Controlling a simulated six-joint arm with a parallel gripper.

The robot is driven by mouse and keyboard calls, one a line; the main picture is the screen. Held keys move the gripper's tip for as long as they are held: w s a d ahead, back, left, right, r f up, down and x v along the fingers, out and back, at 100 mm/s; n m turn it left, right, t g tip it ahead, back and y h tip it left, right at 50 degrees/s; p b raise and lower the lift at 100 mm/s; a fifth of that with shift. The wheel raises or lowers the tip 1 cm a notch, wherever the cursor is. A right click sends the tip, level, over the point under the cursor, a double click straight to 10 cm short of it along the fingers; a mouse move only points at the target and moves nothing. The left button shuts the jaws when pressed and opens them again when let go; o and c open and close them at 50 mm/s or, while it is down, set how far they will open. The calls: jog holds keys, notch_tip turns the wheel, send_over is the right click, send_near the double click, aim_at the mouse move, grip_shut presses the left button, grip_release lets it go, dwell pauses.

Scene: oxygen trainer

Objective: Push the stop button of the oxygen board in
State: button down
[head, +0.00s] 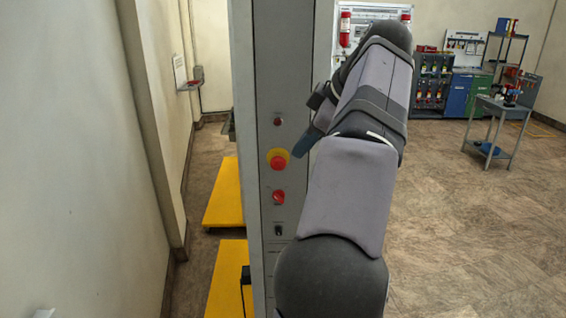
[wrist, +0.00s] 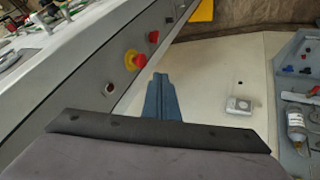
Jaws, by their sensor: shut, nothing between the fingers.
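The oxygen board (head: 285,60) is a tall grey panel left of my arm in the head view. Its stop button, a red mushroom head on a yellow collar (head: 278,161), stands out from the face. In the wrist view the stop button (wrist: 135,61) is up and left of my fingertips. My gripper (head: 299,150) is shut and empty, with blue fingers beside the button in the head view. In the wrist view the gripper (wrist: 160,77) shows a visible gap to the button. I cannot tell whether the button is pressed in.
A red knob (head: 278,197) and a black switch (head: 278,230) sit below the stop button, a dark red button (head: 278,122) above it. Yellow platforms (head: 224,195) lie behind the board. A cart (head: 497,130) stands far right; the floor between is clear.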

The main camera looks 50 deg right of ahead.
aim_at(283, 162)
jog(key=shift+s+a+f+n, duration=0.1)
jog(key=shift+n, duration=0.5)
jog(key=shift+s+a+n, duration=0.1)
jog(key=shift+n, duration=0.5)
jog(key=shift+w, duration=0.1)
jog(key=p+x, duration=0.1)
jog(key=x, duration=0.2)
jog(key=d+p+x, duration=0.1)
jog(key=p+x, duration=0.1)
jog(key=x, duration=0.2)
jog(key=w+r+p+x, duration=0.1)
jog(key=x, duration=0.3)
jog(key=shift+w+d+p, duration=0.1)
jog(key=shift+d+p, duration=0.3)
jog(key=shift+w+d+f+p, duration=0.2)
jog(key=shift+w+d+p, duration=0.15)
jog(key=shift+w, duration=0.05)
